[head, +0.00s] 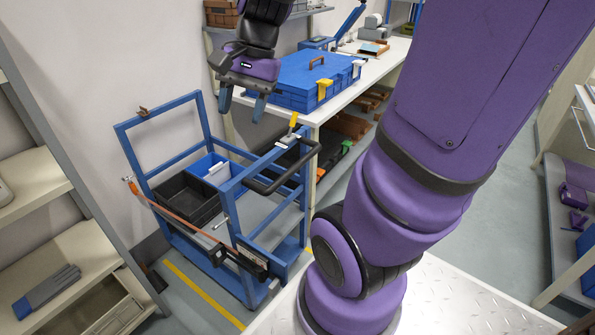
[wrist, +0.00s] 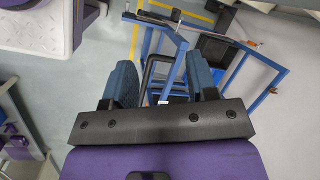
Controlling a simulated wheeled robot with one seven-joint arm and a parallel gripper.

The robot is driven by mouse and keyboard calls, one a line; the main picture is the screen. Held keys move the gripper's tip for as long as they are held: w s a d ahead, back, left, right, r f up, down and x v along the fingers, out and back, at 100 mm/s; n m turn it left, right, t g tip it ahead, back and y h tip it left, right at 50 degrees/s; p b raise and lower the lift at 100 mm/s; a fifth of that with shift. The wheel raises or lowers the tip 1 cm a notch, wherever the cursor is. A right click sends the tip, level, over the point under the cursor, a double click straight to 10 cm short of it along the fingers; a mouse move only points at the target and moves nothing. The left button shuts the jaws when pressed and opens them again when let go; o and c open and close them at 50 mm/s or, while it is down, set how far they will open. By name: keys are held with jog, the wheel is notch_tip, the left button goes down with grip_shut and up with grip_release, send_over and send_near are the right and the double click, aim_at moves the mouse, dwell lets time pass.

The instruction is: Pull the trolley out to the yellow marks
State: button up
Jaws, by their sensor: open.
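The trolley (head: 172,225) is a blue frame cart with a black handle bar (head: 290,172) on its near right side. It stands between the shelf on the left and the workbench. A black crate and a blue bin sit inside it, and an orange strap runs along its side. Yellow marks (head: 203,294) show as a line on the floor at the trolley's front left. My gripper (head: 243,104) hangs open and empty above the trolley's back, apart from the handle. In the wrist view its two blue fingers (wrist: 161,82) are spread, with the trolley's blue frame (wrist: 233,70) beyond them.
The white workbench (head: 372,84) stands behind and right of the trolley, carrying a blue case (head: 305,82). A shelf (head: 78,250) with a grey glove (head: 48,290) is close on the left. My purple arm covers much of the right. Grey floor is open beyond.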

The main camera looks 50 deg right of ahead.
jog(key=w+d+f+m+y, duration=0.4)
jog(key=d+f+m, duration=0.3)
jog(key=m, duration=0.2)
jog(key=m+t, duration=1.3)
jog(key=m, duration=1.6)
send_near(299, 168)
jog(key=x, duration=1.1)
jog(key=shift+w, duration=0.1)
grip_shut()
